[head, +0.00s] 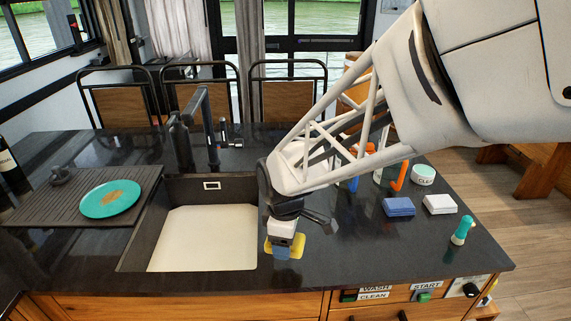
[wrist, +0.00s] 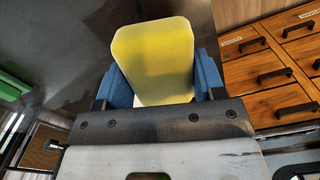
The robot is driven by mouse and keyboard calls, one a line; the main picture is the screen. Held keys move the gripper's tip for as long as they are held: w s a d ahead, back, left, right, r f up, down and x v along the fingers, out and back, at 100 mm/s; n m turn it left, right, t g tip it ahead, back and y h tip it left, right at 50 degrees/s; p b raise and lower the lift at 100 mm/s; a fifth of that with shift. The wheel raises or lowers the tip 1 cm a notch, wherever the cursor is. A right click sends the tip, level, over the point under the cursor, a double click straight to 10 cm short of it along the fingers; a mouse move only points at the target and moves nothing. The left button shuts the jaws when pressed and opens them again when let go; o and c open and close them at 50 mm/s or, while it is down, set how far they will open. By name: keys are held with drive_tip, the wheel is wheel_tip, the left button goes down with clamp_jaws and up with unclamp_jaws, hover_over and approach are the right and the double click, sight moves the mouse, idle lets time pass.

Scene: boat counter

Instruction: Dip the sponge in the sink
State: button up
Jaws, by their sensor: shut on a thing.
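My gripper (head: 283,247) is shut on a yellow sponge (head: 270,243). In the wrist view the sponge (wrist: 153,62) sits between the two blue fingers of my gripper (wrist: 160,82). The sponge is above or at the dark counter, just right of the sink (head: 208,238); its exact height is hard to tell. The sink is a rectangular basin with dark walls and a pale bottom, and no objects show in it. Part of its right edge is hidden behind my gripper.
A black faucet (head: 208,125) stands behind the sink. A teal plate (head: 110,199) with a brown stain lies on the ribbed drainboard (head: 70,206) at left. Blue (head: 398,206) and white (head: 440,204) sponges, a teal-topped brush (head: 463,230) and a round tub (head: 423,174) stand at right.

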drive_tip(key=w+a+f+m, duration=0.1)
drive_tip(key=w+a+m, duration=0.1)
drive_tip(key=w+a, duration=0.4)
drive_tip(key=w+a+f+m, duration=0.1)
drive_tip(key=w+a+m, duration=0.2)
drive_tip(key=a, duration=0.9)
drive_tip(key=w, duration=0.3)
drive_tip(key=shift+f, duration=0.2)
drive_tip(key=shift+f, duration=0.2)
drive_tip(key=shift+f, duration=10.4)
drive_tip(key=shift+r, duration=0.1)
wheel_tip(320, 180, up, 8)
